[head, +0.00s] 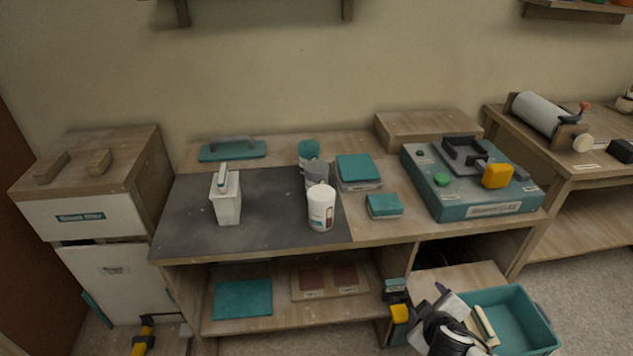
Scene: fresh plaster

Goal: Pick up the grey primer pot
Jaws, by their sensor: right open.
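The grey primer pot (316,174) stands upright on the dark mat on the bench. A white pot (321,210) in front hides its lower part, and a teal pot (308,151) stands just behind it. My right gripper (428,302) is at the lower right, in front of the bench and below its top. It is open, with nothing seen between its fingers, and well away from the grey pot. I do not make out my left gripper.
A white carton (226,200) stands left of the pots on the dark mat (272,220). Teal blocks (384,206) and a teal machine (470,205) are to the right. A teal float (232,150) lies behind. A teal crate (535,325) is on the floor near my right arm.

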